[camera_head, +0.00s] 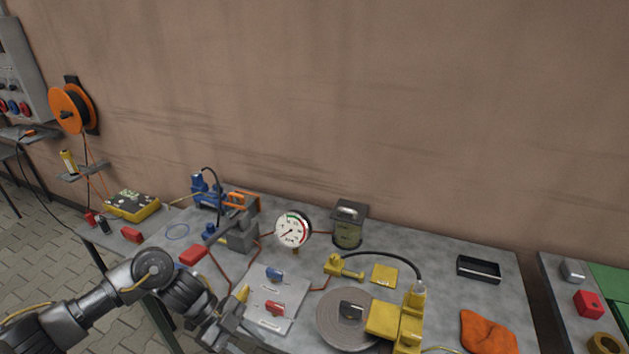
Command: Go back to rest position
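My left arm comes in from the lower left, and its gripper (236,312) is at the front edge of the grey workbench (450,312). It is beside a light grey plate (262,296) that carries a blue-handled valve (274,274) and a red-handled valve (274,308). The finger gap is too small and dark to tell whether the gripper is open or shut. I see nothing clearly held in it. My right gripper is not in view.
A round gauge (292,230), a lantern-like canister (348,224) and a blue vise-like tool (207,190) stand towards the back. A yellow tool (410,325) with a black hose, a grey disc (340,322) and an orange cloth (487,333) lie in front. Bare bench shows at centre right.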

